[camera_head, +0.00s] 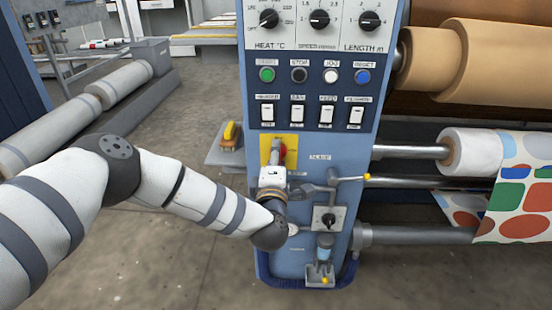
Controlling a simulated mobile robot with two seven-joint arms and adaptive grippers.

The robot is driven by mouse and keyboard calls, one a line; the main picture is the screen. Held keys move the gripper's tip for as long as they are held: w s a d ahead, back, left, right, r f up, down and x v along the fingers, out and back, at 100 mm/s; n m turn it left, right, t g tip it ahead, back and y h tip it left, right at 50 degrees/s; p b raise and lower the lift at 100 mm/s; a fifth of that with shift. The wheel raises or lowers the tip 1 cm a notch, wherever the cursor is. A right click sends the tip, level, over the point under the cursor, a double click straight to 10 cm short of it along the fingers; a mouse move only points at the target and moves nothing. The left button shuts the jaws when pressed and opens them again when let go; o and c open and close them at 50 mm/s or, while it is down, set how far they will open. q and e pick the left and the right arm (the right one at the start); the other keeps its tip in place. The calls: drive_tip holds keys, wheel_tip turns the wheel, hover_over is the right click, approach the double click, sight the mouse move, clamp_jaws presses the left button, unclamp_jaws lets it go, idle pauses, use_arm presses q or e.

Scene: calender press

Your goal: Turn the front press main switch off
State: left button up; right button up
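My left arm comes in from the left and bends up at the wrist. My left gripper (274,161) is at the switch, in front of the lower part of the yellow plate, and hides part of the handle. Its fingers are too small and covered to show whether they are open, shut or touching the handle. The handle's exact angle is unclear. My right gripper is out of view.
Above are a row of round buttons (315,75), several white rockers (326,116) and black dials (319,19). A lever with a yellow knob (366,177) and a small rotary switch (328,219) sit beside my wrist. Rollers (470,151) stick out at right.

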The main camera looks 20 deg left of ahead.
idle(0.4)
use_arm(q)
drive_tip(key=o, duration=1.2)
drive_tip(key=shift+c, duration=0.2)
drive_tip(key=v, duration=1.2)
drive_tip(key=shift+r, duration=0.15)
